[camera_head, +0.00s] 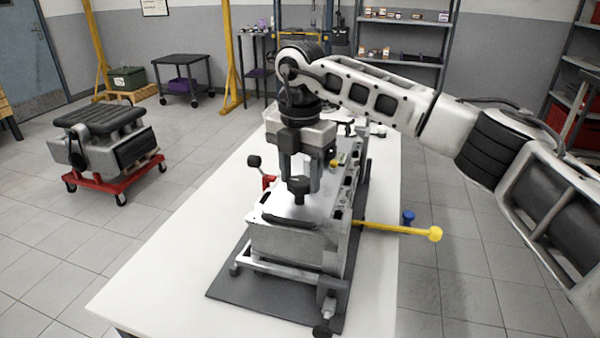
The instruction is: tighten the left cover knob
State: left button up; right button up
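My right gripper (301,182) points straight down over the engine cover (292,212) on the white table. Its two fingers stand apart with a gap between them. A black cover knob (299,188) shows at the fingertips and overlaps the lower ends of the fingers in this view. I cannot tell whether the fingers touch it or stand just behind it, or whether they hold something hidden. The engine block (290,243) sits below the cover. My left gripper is not in view.
A yellow-handled bar (395,229) sticks out right of the engine, near a blue knob (408,217). A black-knobbed lever (254,162) rises at the left. A dark mat (232,288) lies underneath. The table's left front (170,290) is clear. A red cart (115,183) stands on the floor.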

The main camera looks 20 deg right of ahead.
aim_at(301, 180)
jog(key=shift+o, duration=0.9)
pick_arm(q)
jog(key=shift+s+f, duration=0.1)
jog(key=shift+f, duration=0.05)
pick_arm(e)
notch_tip(301, 180, up, 16)
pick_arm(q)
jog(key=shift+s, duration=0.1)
pick_arm(e)
jog(key=shift+s+f, duration=0.1)
